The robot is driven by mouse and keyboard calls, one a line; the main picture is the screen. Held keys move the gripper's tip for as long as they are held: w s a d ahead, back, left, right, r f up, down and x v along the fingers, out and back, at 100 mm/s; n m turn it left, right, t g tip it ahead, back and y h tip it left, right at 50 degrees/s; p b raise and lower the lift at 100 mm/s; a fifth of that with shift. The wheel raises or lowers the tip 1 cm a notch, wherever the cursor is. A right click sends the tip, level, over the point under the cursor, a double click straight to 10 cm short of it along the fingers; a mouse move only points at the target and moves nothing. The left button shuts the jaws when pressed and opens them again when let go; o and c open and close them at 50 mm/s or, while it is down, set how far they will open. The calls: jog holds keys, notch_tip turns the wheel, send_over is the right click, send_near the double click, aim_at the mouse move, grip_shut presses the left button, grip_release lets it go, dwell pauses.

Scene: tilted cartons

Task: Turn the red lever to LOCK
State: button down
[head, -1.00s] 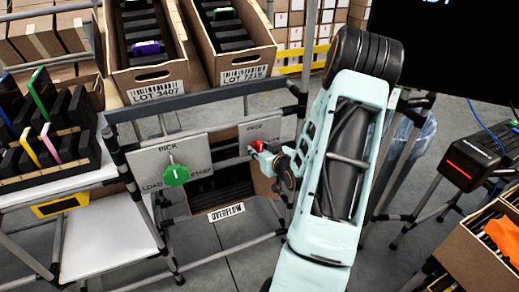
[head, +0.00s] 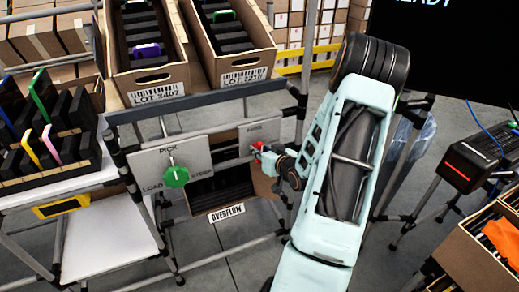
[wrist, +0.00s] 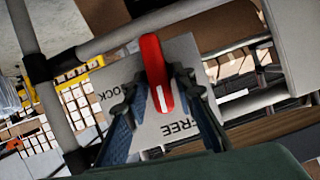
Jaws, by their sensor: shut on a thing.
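The red lever (wrist: 152,62) sits on a pale plate (wrist: 181,54) in the wrist view, with a white stripe along its near end. The plate reads FREE below right of the lever and a partly hidden LOCK to its left. The stripe end points down, nearer FREE than LOCK. My gripper (wrist: 158,96) has a finger on each side of the lever and is shut on it. In the head view the lever (head: 257,147) is a small red patch at the plate's right part, and my gripper (head: 268,155) partly covers it.
A green knob (head: 176,176) stands on the plate to the left, by PICK and LOAD labels. Cartons (head: 148,72) sit on the rack above. An OVERFLOW carton (head: 265,188) is below. Rack tubes surround the plate. A dark screen (head: 450,50) hangs at upper right.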

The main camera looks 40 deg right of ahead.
jog(key=m+y+p, duration=0.2)
jog(key=m, duration=0.1)
jog(key=shift+s+d+m+t+p, duration=0.1)
jog(key=shift+d+m+t+p, duration=0.2)
jog(key=shift+d+t+p, duration=0.1)
jog(key=m+y, duration=0.1)
jog(key=m+t+y, duration=0.1)
jog(key=m, duration=0.1)
jog(key=shift+d+f, duration=0.1)
jog(key=shift+f, duration=0.25)
jog(key=shift+s+d+f+m+t+y+b, duration=0.1)
jog(key=shift+m+t+y+b, duration=0.25)
jog(key=shift+m, duration=0.6)
jog(key=shift+w+a+f+m+t+y+b, duration=0.15)
jog(key=shift+m+t+b, duration=0.35)
jog(key=shift+m, duration=0.5)
jog(key=shift+s+d+f+m+t+y+b, duration=0.15)
jog(key=shift+m+t+b, duration=0.25)
jog(key=shift+m, duration=0.55)
jog(key=shift+r, duration=0.1)
jog(key=c, duration=1.8)
grip_release()
jog(key=shift+c, duration=0.2)
